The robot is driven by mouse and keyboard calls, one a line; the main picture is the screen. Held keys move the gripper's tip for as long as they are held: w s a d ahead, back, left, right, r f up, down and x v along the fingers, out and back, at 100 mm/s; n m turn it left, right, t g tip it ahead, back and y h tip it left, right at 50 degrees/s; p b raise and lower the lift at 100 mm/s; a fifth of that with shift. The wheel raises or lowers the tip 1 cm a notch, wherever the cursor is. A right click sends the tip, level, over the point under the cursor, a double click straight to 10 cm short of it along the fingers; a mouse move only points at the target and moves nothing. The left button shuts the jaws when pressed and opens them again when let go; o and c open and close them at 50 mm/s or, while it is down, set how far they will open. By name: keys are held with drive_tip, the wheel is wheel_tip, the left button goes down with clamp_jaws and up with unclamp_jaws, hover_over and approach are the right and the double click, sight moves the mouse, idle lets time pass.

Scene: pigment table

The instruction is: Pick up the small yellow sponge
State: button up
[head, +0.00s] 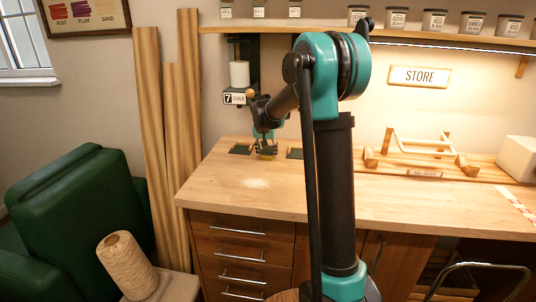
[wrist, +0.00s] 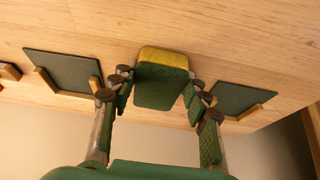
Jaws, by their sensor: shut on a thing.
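The small yellow sponge (wrist: 165,57) shows in the wrist view as a block with a yellow side and a green face, between the two fingers. My gripper (wrist: 157,90) is shut on it, with a finger at each side of the sponge. In the head view my gripper (head: 266,150) is low over the left part of the wooden table, and the sponge (head: 267,155) shows small and yellowish under it. I cannot tell whether the sponge touches the tabletop.
Dark square pads with wooden corner pieces lie on either side of the sponge, one at left (wrist: 62,70) and one at right (wrist: 240,98). A pale powder patch (head: 256,183) lies on the table (head: 225,200) in front. A wooden rack (head: 420,150) stands at right.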

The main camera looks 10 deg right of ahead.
sight(267, 152)
drive_tip(key=shift+s+a+r, duration=0.1)
drive_tip(key=shift+s+r, duration=0.15)
drive_tip(key=shift+r, duration=0.25)
wheel_tip(267, 152, up, 6)
drive_tip(key=shift+f, duration=0.15)
drive_tip(key=shift+s+a+r, duration=0.15)
drive_tip(key=shift+s+r, duration=0.05)
drive_tip(key=shift+s, duration=0.25)
drive_tip(key=s+a, duration=0.2)
drive_tip(key=s, duration=0.7)
drive_tip(key=s+a, duration=0.3)
drive_tip(key=s, duration=0.5)
drive_tip(key=shift+s+a, duration=0.35)
drive_tip(key=c, duration=0.3)
drive_tip(key=shift+w, duration=0.1)
